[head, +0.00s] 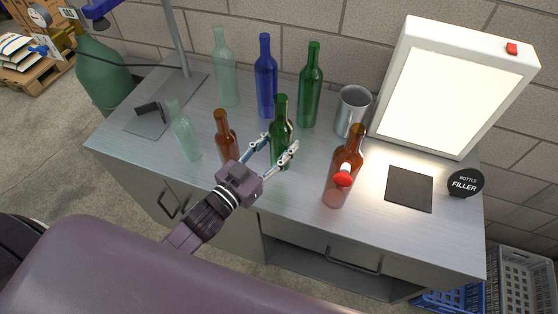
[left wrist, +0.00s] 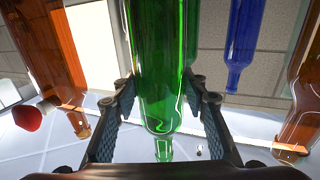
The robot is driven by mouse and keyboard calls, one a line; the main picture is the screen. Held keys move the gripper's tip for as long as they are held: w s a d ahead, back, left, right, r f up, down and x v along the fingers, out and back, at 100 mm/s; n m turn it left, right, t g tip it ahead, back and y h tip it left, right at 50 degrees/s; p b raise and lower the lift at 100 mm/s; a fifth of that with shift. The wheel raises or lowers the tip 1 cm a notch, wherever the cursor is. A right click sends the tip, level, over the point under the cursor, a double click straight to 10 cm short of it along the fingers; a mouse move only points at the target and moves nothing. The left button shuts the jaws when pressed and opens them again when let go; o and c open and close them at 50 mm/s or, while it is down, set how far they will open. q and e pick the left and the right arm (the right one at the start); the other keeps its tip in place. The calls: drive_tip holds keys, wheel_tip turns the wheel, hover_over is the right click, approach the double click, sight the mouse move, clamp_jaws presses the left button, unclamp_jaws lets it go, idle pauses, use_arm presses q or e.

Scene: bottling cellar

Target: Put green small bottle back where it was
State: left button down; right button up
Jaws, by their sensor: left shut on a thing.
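The green small bottle (head: 281,143) stands upright around the middle of the counter in the head view. My left gripper (head: 281,152) is shut on it, with a finger on each side of its body. In the left wrist view the green glass (left wrist: 163,70) fills the space between the fingers (left wrist: 163,95). I cannot tell whether its base touches the counter. A taller green bottle (head: 310,86) stands behind it to the right. My right gripper is not in view.
A small brown bottle (head: 226,138) stands close left of my gripper. A larger brown bottle (head: 346,168) stands to the right, a red-and-white thing in front. A blue bottle (head: 265,78), pale bottles (head: 226,70) and a metal cup (head: 352,109) stand around. A dark square pad (head: 410,189) lies empty.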

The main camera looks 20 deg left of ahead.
sight(274, 158)
use_arm(q)
wheel_tip(274, 158, down, 3)
drive_tip(key=shift+f, duration=2.2)
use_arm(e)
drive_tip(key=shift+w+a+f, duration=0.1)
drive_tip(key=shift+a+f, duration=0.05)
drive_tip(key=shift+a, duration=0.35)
use_arm(q)
drive_tip(key=shift+f+b, duration=0.2)
drive_tip(key=shift+b, duration=0.1)
drive_tip(key=c, duration=1.2)
unclamp_jaws()
drive_tip(key=shift+o, duration=0.2)
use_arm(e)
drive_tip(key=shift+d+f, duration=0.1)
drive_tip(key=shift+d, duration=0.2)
